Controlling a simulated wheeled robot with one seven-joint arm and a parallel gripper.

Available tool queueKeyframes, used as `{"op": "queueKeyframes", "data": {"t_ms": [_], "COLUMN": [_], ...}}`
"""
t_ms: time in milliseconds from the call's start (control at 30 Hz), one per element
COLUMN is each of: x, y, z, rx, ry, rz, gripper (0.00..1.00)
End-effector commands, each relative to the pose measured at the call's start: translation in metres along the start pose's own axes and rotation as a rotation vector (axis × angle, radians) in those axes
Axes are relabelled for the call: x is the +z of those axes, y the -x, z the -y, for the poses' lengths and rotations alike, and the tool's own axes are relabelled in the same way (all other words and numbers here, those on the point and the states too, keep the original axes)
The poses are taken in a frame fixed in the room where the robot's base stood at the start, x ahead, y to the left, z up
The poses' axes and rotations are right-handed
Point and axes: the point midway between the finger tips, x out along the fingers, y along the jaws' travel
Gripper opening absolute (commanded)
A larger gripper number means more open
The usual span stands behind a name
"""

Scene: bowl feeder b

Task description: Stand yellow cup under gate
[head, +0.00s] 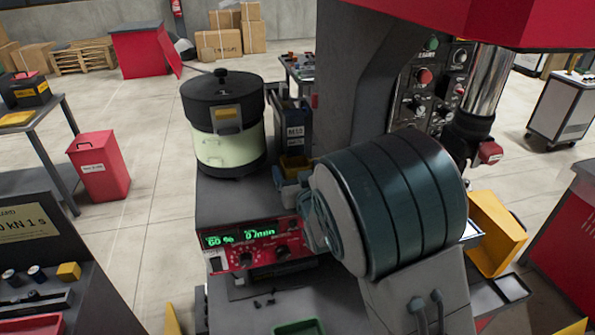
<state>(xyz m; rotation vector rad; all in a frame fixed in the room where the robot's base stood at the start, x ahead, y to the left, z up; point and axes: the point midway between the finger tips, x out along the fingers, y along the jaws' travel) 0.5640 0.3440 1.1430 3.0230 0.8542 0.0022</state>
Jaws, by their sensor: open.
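A small yellow object (295,163) shows at the foot of a dark labelled box (293,130), just right of the bowl feeder. It is partly hidden, and I cannot tell whether it is the yellow cup. The bowl feeder (227,150) is a cream drum with a black lid and stands upright on a grey bench. Blue-grey parts (290,188) show just below the yellow object, too small to make out. I cannot make out the gate. My gripper cannot be made out; a large dark ribbed cylinder hides the area to the right.
A red control unit (250,243) with green digits sits at the bench front. A green tray (298,328) is at the bottom edge. A yellow bin (497,235) is at right. A red bin (99,165) stands on the floor at left, with open floor around it.

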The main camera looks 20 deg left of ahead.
Motion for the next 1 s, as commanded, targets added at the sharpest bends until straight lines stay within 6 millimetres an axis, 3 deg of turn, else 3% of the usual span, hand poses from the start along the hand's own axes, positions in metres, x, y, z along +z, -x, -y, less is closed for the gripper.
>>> {"op": "queueKeyframes", "data": {"t_ms": [167, 700, 1000], "x": [-0.002, -0.001, -0.002], "y": [0.002, 0.068, 0.075], "z": [0.001, 0.0, 0.001], "rx": [-0.001, 0.001, 0.0], "ry": [-0.001, -0.002, -0.001], "rz": [-0.001, 0.0, 0.0], "gripper": [0.85, 0.85, 0.85]}}
